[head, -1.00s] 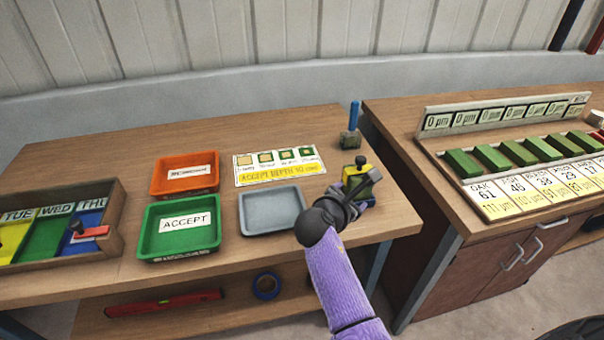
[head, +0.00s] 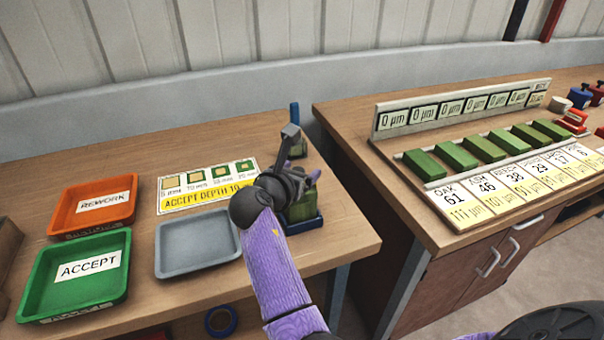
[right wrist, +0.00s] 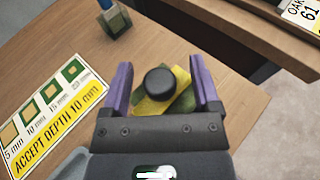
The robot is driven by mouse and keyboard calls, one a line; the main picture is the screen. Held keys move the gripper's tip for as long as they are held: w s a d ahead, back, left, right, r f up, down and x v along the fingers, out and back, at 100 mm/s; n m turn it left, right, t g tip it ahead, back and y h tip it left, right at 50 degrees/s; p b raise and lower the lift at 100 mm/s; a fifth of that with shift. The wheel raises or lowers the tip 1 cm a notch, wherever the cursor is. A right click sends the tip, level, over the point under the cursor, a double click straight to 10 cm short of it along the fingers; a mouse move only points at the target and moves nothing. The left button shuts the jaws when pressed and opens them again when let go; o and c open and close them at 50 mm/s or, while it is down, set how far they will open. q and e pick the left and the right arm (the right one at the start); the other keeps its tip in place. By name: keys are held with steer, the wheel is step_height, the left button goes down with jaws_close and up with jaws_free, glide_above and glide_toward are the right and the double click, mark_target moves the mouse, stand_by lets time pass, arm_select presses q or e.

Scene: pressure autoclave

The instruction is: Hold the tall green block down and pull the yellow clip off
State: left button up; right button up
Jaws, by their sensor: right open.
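The tall green block (head: 302,210) stands on a dark blue base at the right end of the near bench, partly hidden by my right gripper (head: 305,166). In the right wrist view the yellow clip (right wrist: 152,107) lies across the block's top, with a round black knob (right wrist: 160,82) above it. My right gripper is open, its purple fingers on either side of the knob and clip. I cannot tell whether they touch. In the head view the clip is hidden behind the gripper. My left gripper is not in view.
A blue-handled tool (head: 295,118) stands just behind the block. Left of it are a depth card (head: 207,187), a grey tray (head: 197,270), a green ACCEPT tray (head: 30,290) and an orange REWORK tray (head: 62,212). A second bench (head: 350,140) stands right, across a gap.

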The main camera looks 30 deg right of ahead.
steer(key=shift+a+r, duration=0.15)
steer(key=shift+c, duration=0.2)
jaws_close()
stand_by(0.7)
steer(key=shift+o, duration=0.2)
jaws_free()
